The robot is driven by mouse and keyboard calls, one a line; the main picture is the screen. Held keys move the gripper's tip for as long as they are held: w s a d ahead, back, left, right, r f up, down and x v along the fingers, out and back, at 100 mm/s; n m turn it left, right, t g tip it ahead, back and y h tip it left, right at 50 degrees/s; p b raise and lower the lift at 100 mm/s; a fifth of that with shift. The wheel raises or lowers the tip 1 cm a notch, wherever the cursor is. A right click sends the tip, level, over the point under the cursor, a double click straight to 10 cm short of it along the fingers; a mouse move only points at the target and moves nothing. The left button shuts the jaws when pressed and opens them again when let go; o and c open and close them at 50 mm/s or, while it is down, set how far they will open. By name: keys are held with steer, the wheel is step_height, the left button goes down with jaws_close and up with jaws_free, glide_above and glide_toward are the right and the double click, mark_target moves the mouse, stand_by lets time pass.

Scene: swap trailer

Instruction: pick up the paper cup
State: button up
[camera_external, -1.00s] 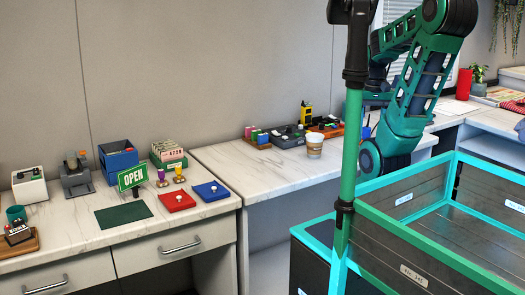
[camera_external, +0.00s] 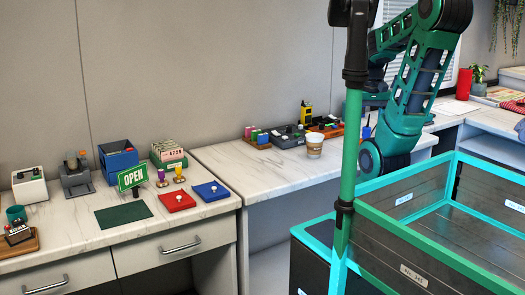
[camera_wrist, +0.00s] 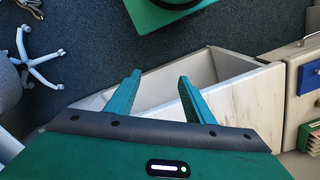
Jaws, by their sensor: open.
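The cup does not show in the wrist view. In the external view my lower arm hangs to the right of the cup, apart from it, and the fingers cannot be made out there.
A black tray of parts (camera_external: 290,137) and a yellow device (camera_external: 306,112) sit behind the cup. A teal-edged crate (camera_external: 400,262) stands in front at right. A white chair (camera_wrist: 35,60) stands on the carpet.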

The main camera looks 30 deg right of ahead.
steer(key=o, duration=0.8)
